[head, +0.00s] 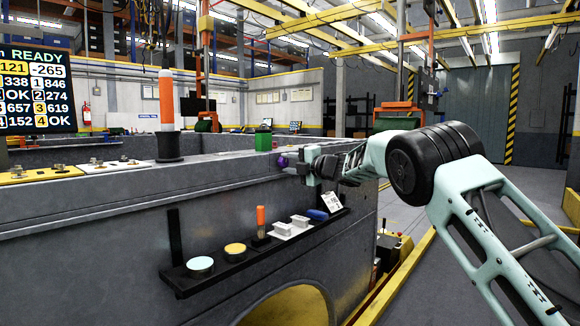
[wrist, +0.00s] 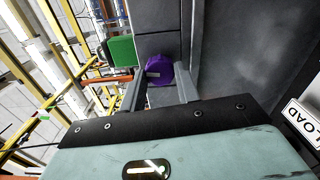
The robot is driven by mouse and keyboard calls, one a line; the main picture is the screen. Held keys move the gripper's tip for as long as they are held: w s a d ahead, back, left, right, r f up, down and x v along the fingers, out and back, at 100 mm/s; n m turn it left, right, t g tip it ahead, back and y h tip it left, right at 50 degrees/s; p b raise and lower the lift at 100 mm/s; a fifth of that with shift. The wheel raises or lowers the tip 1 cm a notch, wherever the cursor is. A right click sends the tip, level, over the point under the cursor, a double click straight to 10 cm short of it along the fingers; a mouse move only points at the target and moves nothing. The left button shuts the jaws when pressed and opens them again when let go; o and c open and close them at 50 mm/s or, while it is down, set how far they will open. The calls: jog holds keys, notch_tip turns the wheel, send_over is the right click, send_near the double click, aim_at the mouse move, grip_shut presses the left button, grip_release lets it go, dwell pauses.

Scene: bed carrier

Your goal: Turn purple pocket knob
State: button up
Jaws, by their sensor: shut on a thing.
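The purple knob (wrist: 160,70) sits on the grey wall panel in the wrist view, between the tips of my gripper's two fingers. In the head view the purple knob (head: 283,161) shows as a small spot at the upper right end of the grey carrier wall. My gripper (head: 300,164) reaches it from the right. In the wrist view my gripper (wrist: 160,82) is shut on the knob, with one finger on each side. The fingers hide parts of the knob's sides.
A black shelf (head: 180,277) on the carrier's grey side holds round discs, an orange peg (head: 261,217), white blocks and a blue piece (head: 317,214). A green block (head: 263,141) stands on top near the knob. A black-and-orange post (head: 166,105) stands further left. Floor to the right is open.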

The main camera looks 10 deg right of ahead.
jog(key=shift+f, duration=0.15)
jog(key=o, duration=1)
jog(key=shift+c, duration=0.2)
jog(key=v, duration=1.7)
jog(key=shift+s, duration=0.15)
jog(key=shift+d, duration=0.1)
